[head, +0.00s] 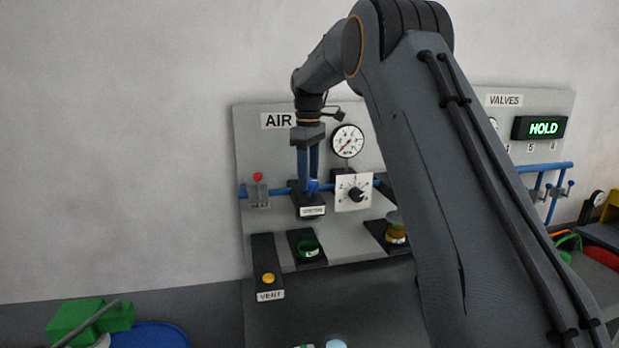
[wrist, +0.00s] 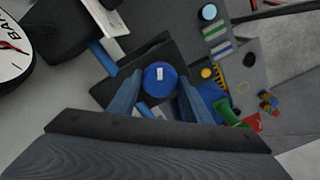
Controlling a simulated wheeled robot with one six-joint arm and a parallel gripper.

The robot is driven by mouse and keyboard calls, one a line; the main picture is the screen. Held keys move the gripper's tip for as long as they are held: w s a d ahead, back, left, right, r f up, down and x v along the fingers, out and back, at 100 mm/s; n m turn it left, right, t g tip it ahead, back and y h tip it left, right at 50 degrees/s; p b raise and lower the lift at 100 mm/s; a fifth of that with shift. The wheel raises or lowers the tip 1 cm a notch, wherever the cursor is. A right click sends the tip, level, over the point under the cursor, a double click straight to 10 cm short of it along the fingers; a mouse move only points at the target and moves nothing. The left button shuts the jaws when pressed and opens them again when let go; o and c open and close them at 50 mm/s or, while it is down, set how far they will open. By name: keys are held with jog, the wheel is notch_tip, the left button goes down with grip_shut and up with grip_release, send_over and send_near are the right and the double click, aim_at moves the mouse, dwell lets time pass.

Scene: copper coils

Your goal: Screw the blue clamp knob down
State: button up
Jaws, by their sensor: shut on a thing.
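The blue clamp knob (wrist: 160,78) is round with a small white mark on top, and sits on a dark block in the wrist view. In the head view the knob (head: 313,185) is partly hidden between my fingers, above a dark block with a white label (head: 312,211). My gripper (head: 308,180) points down and is shut on the knob. In the wrist view my gripper (wrist: 158,90) has one blue finger on each side of it. Whether the knob is fully down cannot be told.
A round gauge (head: 347,141) and a white dial plate (head: 353,192) stand close to the right. A red button box (head: 258,190) is to the left. A yellow vent button (head: 268,278), a green ring (head: 308,249) and a copper coil (head: 395,232) lie in front.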

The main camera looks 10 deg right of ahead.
jog(key=m, duration=1.3)
jog(key=shift+m, duration=0.4)
jog(key=m, duration=1.3)
jog(key=shift+m, duration=0.3)
jog(key=m, duration=0.8)
jog(key=shift+r, duration=0.1)
jog(key=m, duration=0.4)
jog(key=shift+m, duration=1.9)
